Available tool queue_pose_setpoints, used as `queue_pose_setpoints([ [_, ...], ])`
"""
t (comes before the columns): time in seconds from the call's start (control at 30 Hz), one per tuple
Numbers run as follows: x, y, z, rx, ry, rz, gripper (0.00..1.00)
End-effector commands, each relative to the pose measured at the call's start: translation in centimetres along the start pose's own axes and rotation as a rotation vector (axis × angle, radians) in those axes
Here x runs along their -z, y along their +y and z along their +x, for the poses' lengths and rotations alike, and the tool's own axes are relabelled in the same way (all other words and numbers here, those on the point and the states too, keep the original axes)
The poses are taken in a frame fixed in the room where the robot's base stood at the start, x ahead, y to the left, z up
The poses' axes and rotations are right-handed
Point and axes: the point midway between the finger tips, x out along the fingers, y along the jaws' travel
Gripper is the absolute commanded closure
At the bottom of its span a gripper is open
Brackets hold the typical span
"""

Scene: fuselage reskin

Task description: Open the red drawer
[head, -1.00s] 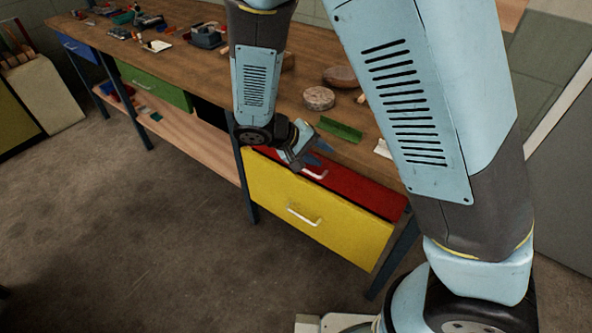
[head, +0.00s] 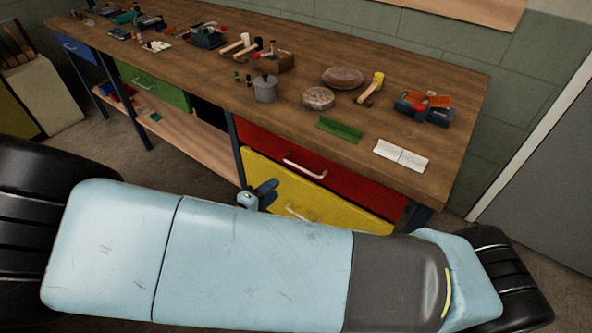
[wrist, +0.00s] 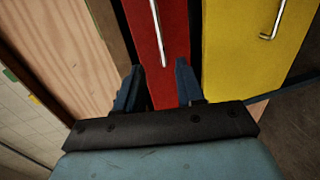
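The red drawer (head: 345,180) is under the right part of the wooden bench, and its front looks shut. Its pale bar handle (head: 305,166) is in clear view. My gripper (head: 266,190) is low and left of that handle in the head view, before the drawer fronts. In the wrist view, the gripper (wrist: 158,82) is open, its two dark fingers apart on either side of the red front (wrist: 172,60). The handle (wrist: 157,30) lies beyond the fingertips, lined up with the gap. Nothing is between the fingers.
A yellow drawer (head: 270,172) sits directly below the red one, partly hidden by my arm; its handle (wrist: 268,36) shows in the wrist view. Tools, a grey pot (head: 265,90) and a green angled piece (head: 339,130) lie on the bench. A green drawer (head: 155,85) is further left.

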Motion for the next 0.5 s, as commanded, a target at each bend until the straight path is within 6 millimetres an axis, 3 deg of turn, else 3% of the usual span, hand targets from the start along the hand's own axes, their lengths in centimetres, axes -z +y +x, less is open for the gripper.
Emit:
queue_pose_setpoints([
  [0.5,-0.1,0.0,8.5,0.0,-0.004,-0.003,0.62],
])
